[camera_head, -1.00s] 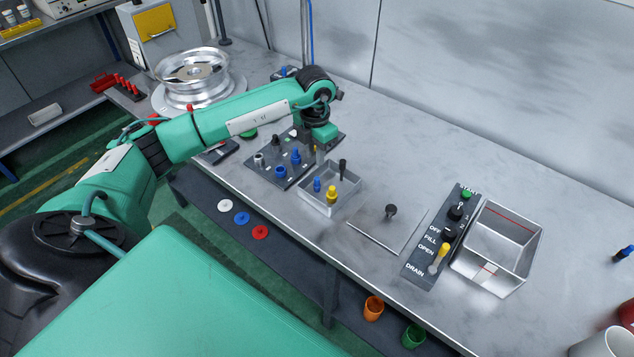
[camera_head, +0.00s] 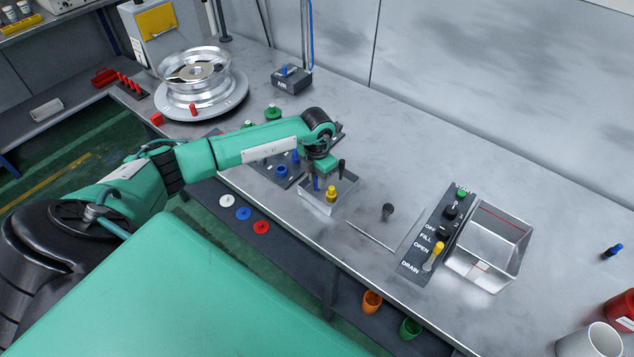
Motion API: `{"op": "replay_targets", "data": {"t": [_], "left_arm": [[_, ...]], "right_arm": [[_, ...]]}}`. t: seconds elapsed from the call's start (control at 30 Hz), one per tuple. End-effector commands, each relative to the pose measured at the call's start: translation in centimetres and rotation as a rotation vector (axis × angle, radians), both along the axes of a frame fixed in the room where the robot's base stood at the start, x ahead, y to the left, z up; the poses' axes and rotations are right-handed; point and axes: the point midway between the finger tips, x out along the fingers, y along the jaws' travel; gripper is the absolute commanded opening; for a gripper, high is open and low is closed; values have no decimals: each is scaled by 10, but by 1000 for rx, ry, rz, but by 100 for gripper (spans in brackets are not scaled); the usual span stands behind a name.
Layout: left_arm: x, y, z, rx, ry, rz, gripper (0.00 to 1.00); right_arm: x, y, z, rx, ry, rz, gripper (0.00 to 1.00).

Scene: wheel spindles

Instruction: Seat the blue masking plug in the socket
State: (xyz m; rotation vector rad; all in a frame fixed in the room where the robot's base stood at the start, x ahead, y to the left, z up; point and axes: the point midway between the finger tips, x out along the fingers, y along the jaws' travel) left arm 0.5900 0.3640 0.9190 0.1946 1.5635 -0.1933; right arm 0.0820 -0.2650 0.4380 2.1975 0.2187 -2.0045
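A small blue plug (camera_head: 316,185) stands in the shallow metal tray (camera_head: 345,202), left of a yellow plug (camera_head: 332,194) and a black plug (camera_head: 342,167). My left gripper (camera_head: 317,178) points down over the left part of the tray, right at the blue plug. Its fingers are small and partly hidden, so I cannot tell whether they grip the plug. A dark plate (camera_head: 257,168) left of the tray carries blue pieces (camera_head: 282,170), partly covered by my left arm. I cannot tell which place on it is the socket. My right gripper is out of view.
A flat plate with a dark knob (camera_head: 388,211) lies right of the tray. Beyond it are a control panel (camera_head: 428,240) and an open metal bin (camera_head: 490,245). A wheel rim (camera_head: 196,78) stands at the back left.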

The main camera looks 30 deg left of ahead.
Motion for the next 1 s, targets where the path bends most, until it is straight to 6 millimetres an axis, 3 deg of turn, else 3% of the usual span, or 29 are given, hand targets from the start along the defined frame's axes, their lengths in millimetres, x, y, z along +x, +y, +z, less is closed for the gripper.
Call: {"op": "replay_targets", "data": {"t": [0.07, 0.2, 0.67, 0.83, 1.0], "left_arm": [[0, 0, 0, 0, 0, 0, 23], [0, 0, 0, 0, -1, 0, 0], [1, 0, 9, -2, -4, 0, 0], [1, 1, 32, 0, -5, -1, 0], [2, 0, 75, 0, -8, -2, 0]], "right_arm": [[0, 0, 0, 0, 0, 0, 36], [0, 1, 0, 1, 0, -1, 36], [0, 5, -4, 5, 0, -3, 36], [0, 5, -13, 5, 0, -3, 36], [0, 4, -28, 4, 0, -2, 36]]}}
